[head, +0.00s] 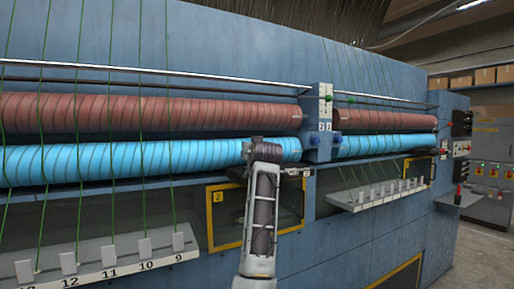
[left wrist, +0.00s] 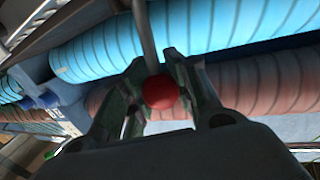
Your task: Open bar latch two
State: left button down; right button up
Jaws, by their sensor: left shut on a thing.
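My left gripper shows in the left wrist view (left wrist: 162,70), with its fingers on either side of a red ball knob (left wrist: 159,91) and shut on it. The knob sits on the end of a grey bar (left wrist: 146,35), the latch handle. In the head view my left arm rises in the lower middle and its end lies in front of the blue roller (head: 120,159), left of the divider block (head: 320,135). My arm hides the knob and bar there. A yellow-framed window marked 2 (head: 218,197) is partly behind the arm. My right gripper is in neither view.
A red-brown roller (head: 150,113) runs above the blue one, with green strands crossing both. A shelf with numbered tags (head: 110,258) juts out at lower left, and another shelf (head: 375,197) at right. A control panel (head: 490,172) stands far right.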

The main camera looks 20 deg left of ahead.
pick_arm(q)
jog(key=shift+a+r, duration=0.25)
jog(key=shift+r, duration=0.35)
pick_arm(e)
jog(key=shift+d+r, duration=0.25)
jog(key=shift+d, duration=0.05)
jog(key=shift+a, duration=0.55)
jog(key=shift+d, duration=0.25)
pick_arm(q)
jog(key=c, duration=1.1)
grip_release()
jog(key=shift+f, duration=0.1)
jog(key=shift+s+f+g, duration=0.1)
jog(key=shift+g, duration=0.2)
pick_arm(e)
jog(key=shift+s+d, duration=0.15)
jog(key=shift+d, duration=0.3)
pick_arm(q)
jog(key=shift+f, duration=0.15)
jog(key=v, duration=1.2)
jog(key=shift+a+r, duration=0.15)
jog(key=shift+r, duration=0.15)
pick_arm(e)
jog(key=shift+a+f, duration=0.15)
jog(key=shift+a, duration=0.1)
